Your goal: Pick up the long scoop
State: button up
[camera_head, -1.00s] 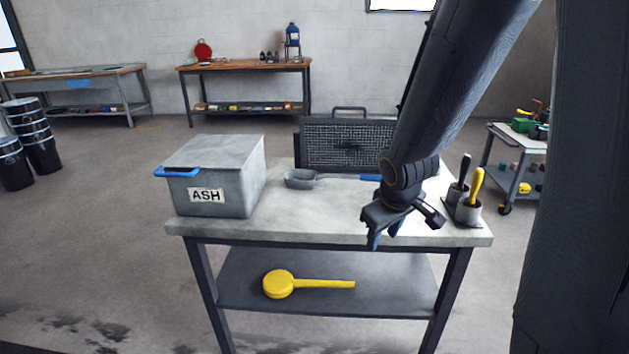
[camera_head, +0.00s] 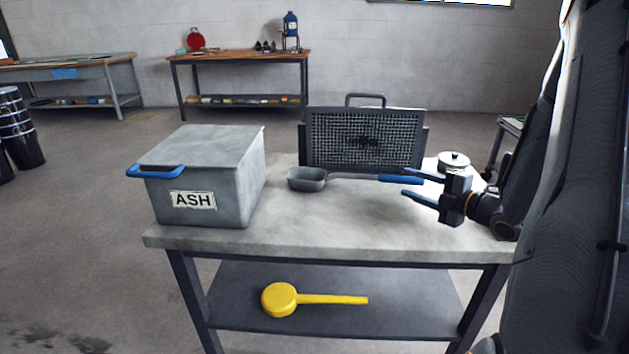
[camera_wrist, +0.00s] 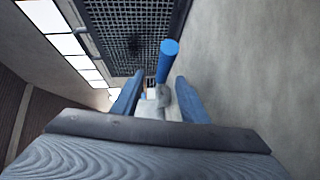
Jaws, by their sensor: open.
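The long scoop (camera_head: 308,180) lies on the table top, its grey pan at the left and its blue handle (camera_head: 397,179) pointing right. My gripper (camera_head: 404,186) is at the right of the table, jaws open and pointing left, near the blue handle's end. In the head view one finger overlaps the handle's end; I cannot tell whether they touch. In the wrist view the blue handle (camera_wrist: 168,62) points toward the camera, ahead of my open fingers (camera_wrist: 158,98) and nearer the right one. The pan is mostly hidden there.
A grey ASH bin (camera_head: 205,175) with a blue handle stands at the table's left. A mesh screen (camera_head: 362,140) stands behind the scoop. A lidded pot (camera_head: 453,160) is behind my gripper. A yellow tool (camera_head: 280,299) lies on the lower shelf. The table's front middle is clear.

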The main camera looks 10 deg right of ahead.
aim_at(398, 180)
jog(key=p+x, duration=0.1)
jog(key=x, duration=0.5)
jog(key=shift+w+a+f, duration=0.25)
grip_shut()
